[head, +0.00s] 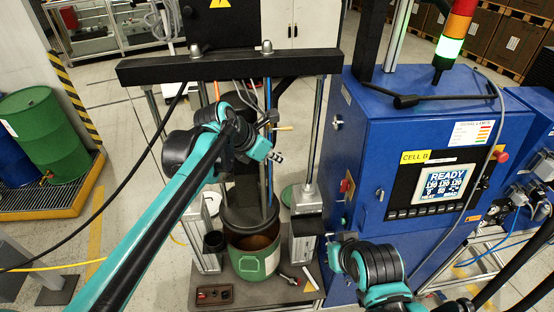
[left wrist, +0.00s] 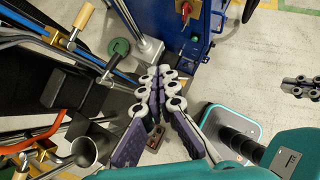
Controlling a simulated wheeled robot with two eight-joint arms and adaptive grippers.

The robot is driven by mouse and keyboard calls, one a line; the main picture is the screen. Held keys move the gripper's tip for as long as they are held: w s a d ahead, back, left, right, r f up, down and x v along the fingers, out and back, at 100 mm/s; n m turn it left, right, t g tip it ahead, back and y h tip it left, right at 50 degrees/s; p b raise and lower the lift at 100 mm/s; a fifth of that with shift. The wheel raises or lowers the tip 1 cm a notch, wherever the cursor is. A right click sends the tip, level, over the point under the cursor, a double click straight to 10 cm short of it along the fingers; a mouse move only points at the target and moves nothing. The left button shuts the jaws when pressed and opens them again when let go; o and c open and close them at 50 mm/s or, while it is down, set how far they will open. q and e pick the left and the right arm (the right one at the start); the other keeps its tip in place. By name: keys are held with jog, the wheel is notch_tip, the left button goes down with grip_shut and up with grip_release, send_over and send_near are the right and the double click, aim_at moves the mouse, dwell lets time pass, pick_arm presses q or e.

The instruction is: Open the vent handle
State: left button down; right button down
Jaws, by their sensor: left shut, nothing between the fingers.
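A small tan grip on a metal stem, which looks like the vent handle (head: 283,128), sticks out to the right from the pump's middle in the head view. It also shows in the left wrist view (left wrist: 82,18) at the upper left. My left gripper (head: 275,156) is just below it in the head view, apart from it. In the left wrist view its fingers (left wrist: 160,82) are together with nothing between them. My right gripper (head: 343,240) is low at the right, by the blue cabinet; its fingers are too small to read.
A green open drum (head: 250,262) stands below the pump plate. A black crossbar (head: 230,66) spans above on posts. A blue cabinet (head: 365,125) with a screen reading READY (head: 438,185) stands close on the right. Hoses and rods run beside the handle.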

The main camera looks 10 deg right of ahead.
pick_arm(q)
jog(key=w+d+f+n+t+h+b, duration=0.15)
jog(key=d+f+t+h+b, duration=0.25)
jog(key=d+f+t+b, duration=0.45)
jog(key=s+a+f+n+t+y+b, duration=0.5)
jog(key=s+a+n+t+y+b, duration=0.25)
jog(key=a+b, duration=0.2)
jog(key=f+x, duration=0.1)
jog(key=x, duration=1.3)
jog(key=shift+w+a+g, duration=0.2)
jog(key=shift+w+g, duration=0.1)
jog(key=shift+w, duration=0.2)
jog(key=shift+r, duration=0.1)
